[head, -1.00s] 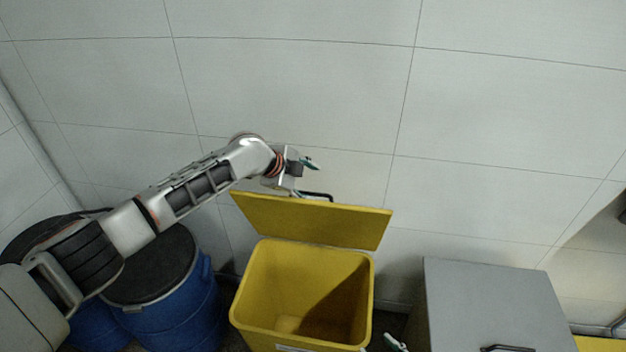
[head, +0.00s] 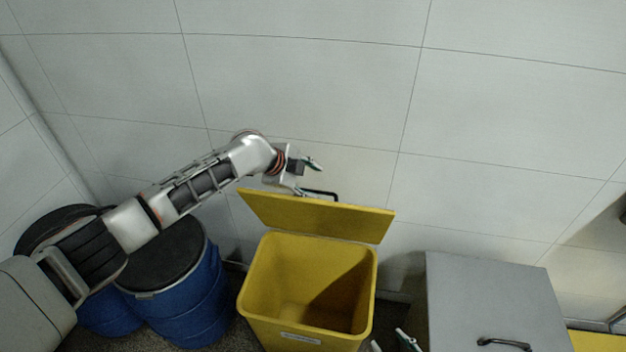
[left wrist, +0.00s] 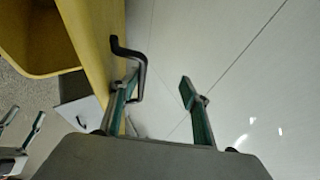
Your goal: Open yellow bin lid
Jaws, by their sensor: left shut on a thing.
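The yellow bin (head: 262,290) stands at the lower middle of the head view, its mouth uncovered and its inside visible. Its yellow lid (head: 320,217) is raised and tilted up at the back, near the wall. A black handle (head: 322,193) is on the lid's upper edge; the handle also shows in the left wrist view (left wrist: 142,62). My left gripper (head: 312,178) is at this handle and shut on it; in the left wrist view one finger lies at the handle and the other stands apart. My right gripper (head: 392,343) is low at the bin's front right, fingers apart and empty.
Blue drums with black tops (head: 180,300) stand left of the bin, under my left arm. A grey box with a black handle (head: 485,300) stands to the right. The tiled wall (head: 300,80) is close behind the lid.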

